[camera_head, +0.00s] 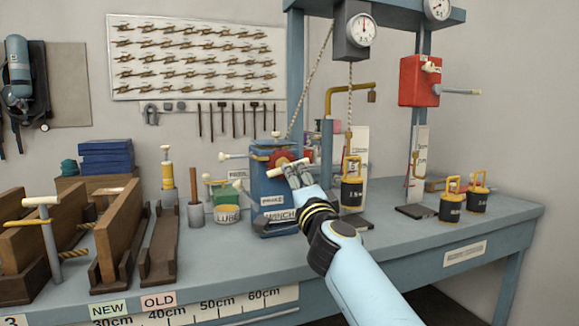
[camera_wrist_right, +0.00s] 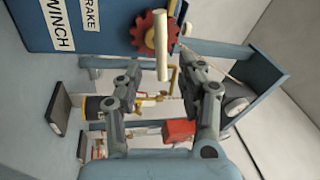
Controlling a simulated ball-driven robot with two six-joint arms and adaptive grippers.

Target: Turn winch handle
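The blue winch box (camera_head: 273,207), labelled WINCH and BRAKE, stands on the bench in the middle of the head view. It fills the upper left of the right wrist view (camera_wrist_right: 90,15). A red gear (camera_wrist_right: 150,38) sits on its side, with the cream winch handle grip (camera_wrist_right: 162,50) in front of it. My right gripper (camera_head: 293,172) is at the handle in the head view. In the right wrist view my right gripper (camera_wrist_right: 162,62) is open, its fingers apart with the lower end of the grip between or just beyond the tips. Contact cannot be told. My left gripper is not in view.
A blue frame post (camera_head: 295,70) rises behind the winch, with a rope and a dial gauge (camera_head: 361,30). A lube tin (camera_head: 227,214) and wooden racks (camera_head: 120,235) stand left.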

